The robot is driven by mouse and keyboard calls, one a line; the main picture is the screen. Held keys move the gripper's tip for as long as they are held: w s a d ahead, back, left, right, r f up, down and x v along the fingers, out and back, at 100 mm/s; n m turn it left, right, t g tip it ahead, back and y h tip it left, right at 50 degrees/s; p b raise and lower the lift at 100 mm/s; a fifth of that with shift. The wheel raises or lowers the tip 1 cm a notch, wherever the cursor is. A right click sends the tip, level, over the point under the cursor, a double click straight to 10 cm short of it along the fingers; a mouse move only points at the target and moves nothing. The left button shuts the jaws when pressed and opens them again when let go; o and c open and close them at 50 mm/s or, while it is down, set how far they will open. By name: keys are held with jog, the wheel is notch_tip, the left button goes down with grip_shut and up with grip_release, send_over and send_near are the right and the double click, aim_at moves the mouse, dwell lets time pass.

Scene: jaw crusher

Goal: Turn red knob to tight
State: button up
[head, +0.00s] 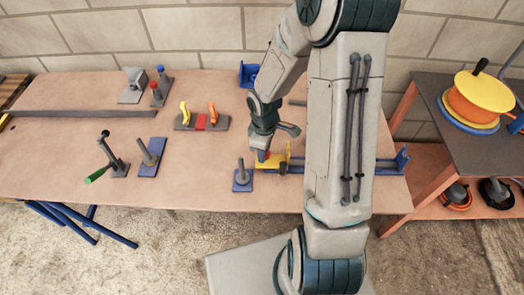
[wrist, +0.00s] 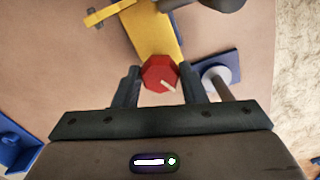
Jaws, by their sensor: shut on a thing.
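In the head view my gripper (head: 264,153) points down at the yellow part, and the knob is mostly hidden there.
A blue plate with an upright grey post (head: 242,180) stands close to the left of my gripper. A block with yellow and orange levers (head: 201,121) and a blue bracket (head: 249,75) are farther back. A shelf with an orange and yellow reel (head: 475,100) is at right.

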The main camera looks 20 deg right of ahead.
jog(key=m, duration=0.1)
jog(key=m+b, duration=0.1)
jog(key=m, duration=0.1)
jog(key=m+b, duration=0.1)
jog(key=m, duration=0.1)
jog(key=shift+w+r, duration=0.1)
jog(key=shift+w, duration=0.15)
jog(key=shift+m, duration=0.3)
jog(key=o, duration=1)
jog(key=shift+d, duration=0.1)
jog(key=shift+s, duration=0.1)
notch_tip(320, 180, up, 14)
jog(key=shift+f, duration=0.1)
